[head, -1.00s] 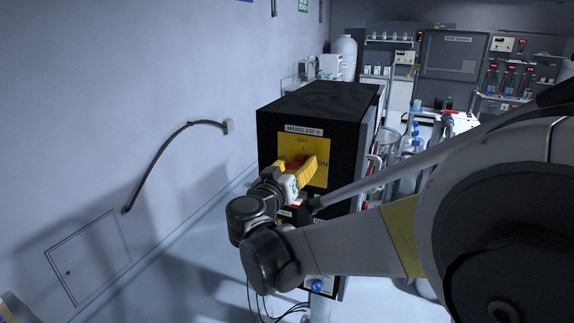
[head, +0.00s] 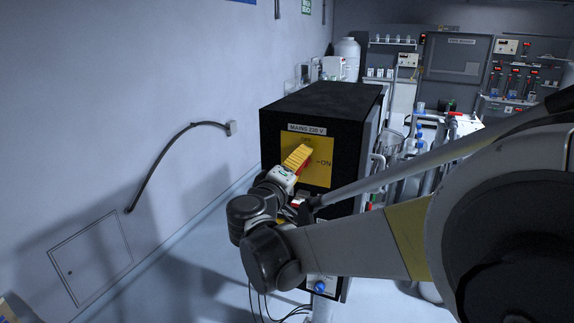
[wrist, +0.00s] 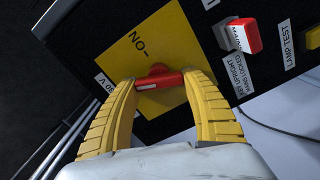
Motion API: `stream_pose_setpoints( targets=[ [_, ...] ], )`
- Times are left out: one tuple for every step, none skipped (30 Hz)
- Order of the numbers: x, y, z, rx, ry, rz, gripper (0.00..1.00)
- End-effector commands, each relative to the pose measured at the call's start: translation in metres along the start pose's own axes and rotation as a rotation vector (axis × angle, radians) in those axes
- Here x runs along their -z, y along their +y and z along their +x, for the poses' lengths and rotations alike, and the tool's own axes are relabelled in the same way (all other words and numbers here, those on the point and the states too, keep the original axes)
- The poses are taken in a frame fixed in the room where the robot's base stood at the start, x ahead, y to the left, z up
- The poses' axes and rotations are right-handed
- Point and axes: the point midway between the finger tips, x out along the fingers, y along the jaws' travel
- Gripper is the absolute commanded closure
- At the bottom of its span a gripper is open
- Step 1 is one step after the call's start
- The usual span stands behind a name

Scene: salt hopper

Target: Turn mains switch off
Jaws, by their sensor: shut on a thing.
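The mains switch is a red handle (wrist: 160,78) on a yellow plate (head: 320,150) marked OFF at the top and ON at the right in the head view. The plate is on the front of a black box (head: 345,105) labelled MAINS 230 V. My gripper (head: 304,154) is at the handle, its yellow fingers on either side of it and shut on it. In the head view the fingers hide most of the handle, so I cannot tell its exact angle there. In the wrist view the handle lies across between the fingertips, with the upside-down ON mark beyond it.
A red-and-white part (wrist: 240,36) and a yellow button (wrist: 313,38) by a LAMP TEST label are on the same panel. Below the switch is a blue knob (head: 320,286). Cables hang below the box. The wall (head: 130,100) is to the left, with open floor between.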

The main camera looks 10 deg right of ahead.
Motion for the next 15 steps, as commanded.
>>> stream_pose_setpoints(
  targets=[
    [-0.0001,-0.0006,0.0,0.0,0.0,-0.039,0.76],
    [-0.0001,-0.0007,0.0,0.0,0.0,-0.065,0.76],
    [-0.0001,-0.0009,0.0,0.0,0.0,-0.098,0.76],
    [-0.0001,-0.001,0.0,0.0,0.0,-0.122,0.76],
    [-0.0002,-0.0012,0.0,0.0,0.0,-0.145,0.76],
    [-0.0002,-0.0013,0.0,0.0,0.0,-0.174,0.76],
    [-0.0002,-0.0014,0.0,0.0,0.0,-0.196,0.76],
    [-0.0002,-0.0015,0.0,0.0,0.0,-0.216,0.76],
    [-0.0003,-0.0016,0.0,0.0,0.0,-0.241,0.76],
    [-0.0003,-0.0017,0.0,0.0,0.0,-0.259,0.76],
    [-0.0003,-0.0018,0.0,0.0,0.0,-0.276,0.76],
    [-0.0003,-0.0019,0.0,0.0,0.0,-0.295,0.76],
    [-0.0004,-0.002,0.0,0.0,0.0,-0.31,0.76],
    [-0.0004,-0.002,0.0,0.0,0.0,-0.322,0.76],
    [-0.0004,-0.0021,0.0,0.0,0.0,-0.339,0.76]
  ],
)
